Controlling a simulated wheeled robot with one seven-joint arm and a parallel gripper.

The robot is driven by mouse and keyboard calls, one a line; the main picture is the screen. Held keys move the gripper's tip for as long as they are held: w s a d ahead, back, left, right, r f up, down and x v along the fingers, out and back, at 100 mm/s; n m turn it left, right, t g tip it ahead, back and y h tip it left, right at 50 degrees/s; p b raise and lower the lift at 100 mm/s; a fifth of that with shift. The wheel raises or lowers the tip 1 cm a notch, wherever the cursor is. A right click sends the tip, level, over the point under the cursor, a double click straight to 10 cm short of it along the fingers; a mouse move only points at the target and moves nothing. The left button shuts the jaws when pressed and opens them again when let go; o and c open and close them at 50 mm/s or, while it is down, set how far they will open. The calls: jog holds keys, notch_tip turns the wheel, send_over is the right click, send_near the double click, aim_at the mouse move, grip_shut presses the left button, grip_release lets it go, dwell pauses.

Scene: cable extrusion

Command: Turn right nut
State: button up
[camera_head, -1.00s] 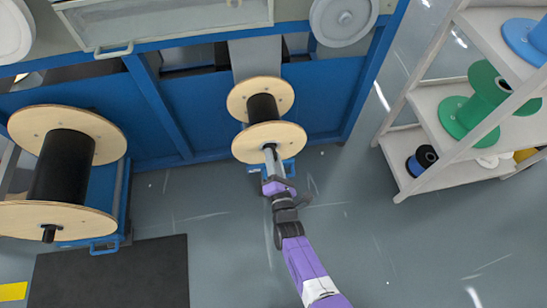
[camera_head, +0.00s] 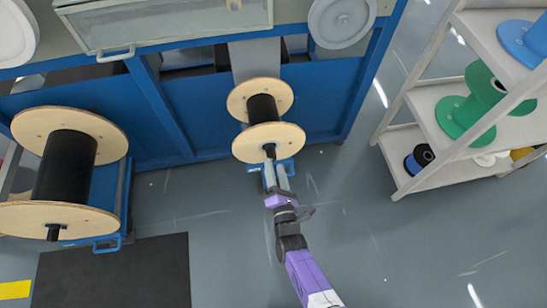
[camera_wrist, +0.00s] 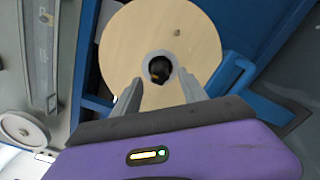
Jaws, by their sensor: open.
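The right nut (camera_head: 270,149) is a small dark piece at the center of the near wooden flange of the right spool (camera_head: 266,134). In the wrist view the nut (camera_wrist: 160,69) shows as a dark round shape in the hub of the pale wooden flange (camera_wrist: 160,35), with a small orange mark on it. My gripper (camera_head: 277,166) is open and points at the flange. In the wrist view its two grey fingers (camera_wrist: 158,92) stand apart, one on each side below the nut, with nothing between them. The fingers appear clear of the nut.
A larger spool (camera_head: 66,168) with black winding sits on the left, with its own dark nut. The blue machine frame (camera_head: 215,105) stands behind. Shelves (camera_head: 440,115) with green and blue reels are at the right. The floor (camera_head: 370,220) around my arm is free.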

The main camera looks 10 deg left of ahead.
jog(key=p+v, duration=0.1)
jog(key=v, duration=0.2)
jog(key=shift+s+d, duration=0.15)
jog(key=shift+s, duration=0.2)
dwell(0.3)
